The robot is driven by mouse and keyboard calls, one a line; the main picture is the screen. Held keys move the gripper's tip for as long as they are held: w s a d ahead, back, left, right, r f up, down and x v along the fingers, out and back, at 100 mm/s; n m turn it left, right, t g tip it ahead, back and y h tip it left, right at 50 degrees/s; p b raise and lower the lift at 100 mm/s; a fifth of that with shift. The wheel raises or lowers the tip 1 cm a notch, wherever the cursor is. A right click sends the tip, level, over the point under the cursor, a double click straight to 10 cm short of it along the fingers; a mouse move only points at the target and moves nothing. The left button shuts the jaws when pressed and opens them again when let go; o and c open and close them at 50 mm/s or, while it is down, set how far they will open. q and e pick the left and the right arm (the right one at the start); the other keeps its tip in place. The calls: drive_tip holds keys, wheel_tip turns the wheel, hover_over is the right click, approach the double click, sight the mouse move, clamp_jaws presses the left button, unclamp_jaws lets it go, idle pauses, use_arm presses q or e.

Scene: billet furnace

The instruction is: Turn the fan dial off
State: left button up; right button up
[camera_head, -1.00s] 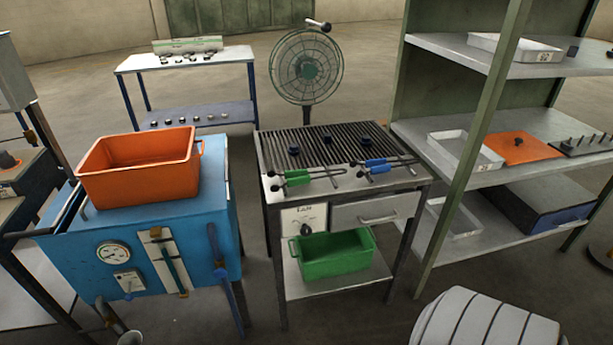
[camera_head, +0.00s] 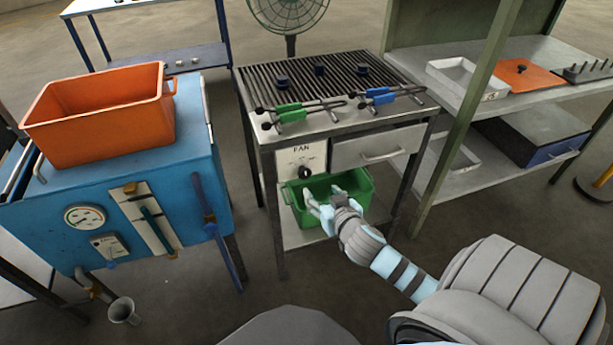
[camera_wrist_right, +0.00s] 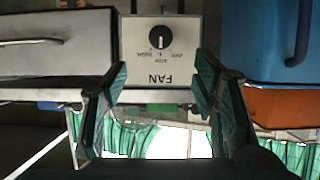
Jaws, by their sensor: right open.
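The fan dial (camera_head: 305,172) is a black knob on a white panel marked FAN (camera_head: 300,158), on the front of the grill table. The wrist view shows the dial (camera_wrist_right: 160,38) and panel upside down; the dial's white mark lies roughly vertical, and the small setting labels are hard to read. My right gripper (camera_head: 322,197) is open and empty, just below and right of the dial, in front of the green bin. In the wrist view its fingers (camera_wrist_right: 160,85) stand apart on either side of the panel, not touching the dial. My left gripper is not in view.
A drawer with a handle (camera_head: 380,147) is right of the panel. The green bin (camera_head: 355,188) sits on the shelf below. The blue furnace (camera_head: 150,190) with an orange bin (camera_head: 100,125) stands left. The fan (camera_head: 288,12) stands behind the grill (camera_head: 310,80).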

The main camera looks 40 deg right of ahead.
sight(305, 174)
drive_tip(key=b+x, duration=0.4)
drive_tip(key=x, duration=0.9)
drive_tip(key=shift+w+b, duration=0.25)
drive_tip(key=shift+b, duration=0.05)
drive_tip(key=shift+w+d, duration=0.2)
drive_tip(key=shift+w, duration=0.15)
drive_tip(key=c, duration=1.2)
drive_tip(key=shift+o, duration=0.2)
